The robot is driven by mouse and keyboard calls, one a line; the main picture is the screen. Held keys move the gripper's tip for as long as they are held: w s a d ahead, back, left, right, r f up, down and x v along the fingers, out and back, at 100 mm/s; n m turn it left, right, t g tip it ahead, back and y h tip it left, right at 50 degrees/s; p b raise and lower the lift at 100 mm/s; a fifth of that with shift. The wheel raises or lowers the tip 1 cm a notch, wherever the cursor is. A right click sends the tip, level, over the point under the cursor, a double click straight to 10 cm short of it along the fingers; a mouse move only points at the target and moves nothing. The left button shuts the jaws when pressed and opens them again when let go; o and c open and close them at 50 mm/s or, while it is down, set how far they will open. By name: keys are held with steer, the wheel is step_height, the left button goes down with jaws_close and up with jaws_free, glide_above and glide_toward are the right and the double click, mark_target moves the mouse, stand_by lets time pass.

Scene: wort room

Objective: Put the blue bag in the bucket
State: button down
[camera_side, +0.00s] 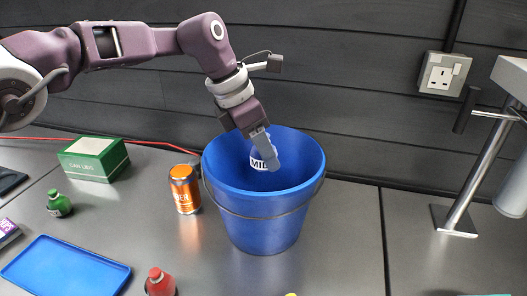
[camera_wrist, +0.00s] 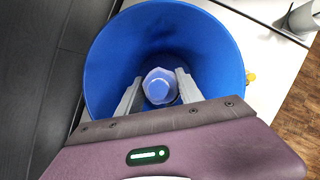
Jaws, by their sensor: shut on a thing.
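The blue bucket (camera_side: 262,225) stands upright on the grey worktop; its open mouth and inside wall (camera_wrist: 215,60) fill much of the wrist view. My gripper (camera_side: 270,160) points down into the bucket mouth. It is shut on a pale bluish-white faceted thing (camera_wrist: 160,86), seen end-on between the fingers in the wrist view. In the side view this thing (camera_side: 258,164) shows a white label with dark letters. I cannot tell whether it is the blue bag, or whether it touches the bucket. No other blue bag shows.
An orange can (camera_side: 185,190) stands close left of the bucket. A green box (camera_side: 93,160), a small green item (camera_side: 59,204), a blue tray (camera_side: 65,268) and a red item (camera_side: 160,283) lie farther left. A metal stand (camera_side: 468,185) rises at right; worktop between is clear.

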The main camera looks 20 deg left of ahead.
step_height(320, 180, down, 17)
stand_by(0.4)
steer(key=shift+f, duration=0.15)
steer(key=c, duration=0.8)
jaws_free()
steer(key=shift+o, duration=0.2)
step_height(320, 180, up, 10)
steer(key=a, duration=0.1)
steer(key=shift+s, duration=0.3)
